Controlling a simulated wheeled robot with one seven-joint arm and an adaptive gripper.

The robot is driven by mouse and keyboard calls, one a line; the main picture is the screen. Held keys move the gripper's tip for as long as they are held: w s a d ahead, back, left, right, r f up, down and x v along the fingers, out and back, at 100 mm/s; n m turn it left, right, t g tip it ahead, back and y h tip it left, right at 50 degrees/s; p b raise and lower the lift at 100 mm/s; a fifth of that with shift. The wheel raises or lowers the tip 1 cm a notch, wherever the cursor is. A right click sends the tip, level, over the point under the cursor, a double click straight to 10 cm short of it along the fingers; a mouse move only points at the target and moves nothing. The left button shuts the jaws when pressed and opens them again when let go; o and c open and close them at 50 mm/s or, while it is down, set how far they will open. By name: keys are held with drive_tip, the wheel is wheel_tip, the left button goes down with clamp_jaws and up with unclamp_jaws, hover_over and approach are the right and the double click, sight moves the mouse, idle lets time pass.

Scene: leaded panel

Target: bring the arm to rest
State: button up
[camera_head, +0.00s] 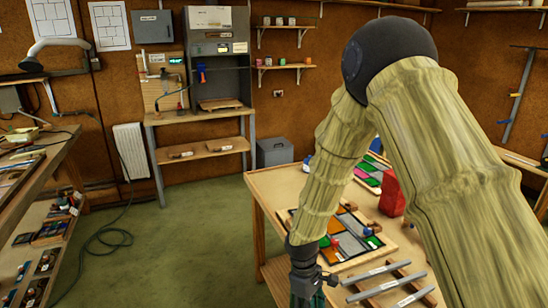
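My arm comes in from the right, rises to a dark joint at the top, and bends down toward the table's near left edge. My gripper (306,290) hangs at the lower end of the arm, pointing down, beside the front left of the work table (264,188). Its fingertips are dark and partly cut off by the bottom edge, so I cannot see whether it is open or shut. A leaded panel (345,232) with coloured glass pieces lies on the table, partly behind my arm.
Grey metal strips (384,284) lie on the table right of my gripper. A red object (391,197) stands farther back, near another coloured panel (369,178). A cluttered bench (40,150) is at left. A hose (103,236) lies on the green floor, which is otherwise mostly clear.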

drive_tip(key=s+d+f+m+y+b, duration=0.1)
drive_tip(key=s+d+f+m, duration=0.1)
drive_tip(key=s+f, duration=0.55)
drive_tip(key=s+d+f+m+y, duration=0.1)
drive_tip(key=s+d+f+m, duration=0.15)
drive_tip(key=s+f, duration=0.45)
drive_tip(key=s+d+f+m+t+b, duration=0.1)
drive_tip(key=s+d+f+m, duration=0.2)
drive_tip(key=s, duration=0.5)
drive_tip(key=s+d+f+m+t, duration=0.1)
drive_tip(key=s+d+f+m, duration=0.2)
drive_tip(key=s+d+f, duration=0.2)
drive_tip(key=s, duration=0.3)
drive_tip(key=shift+b, duration=0.4)
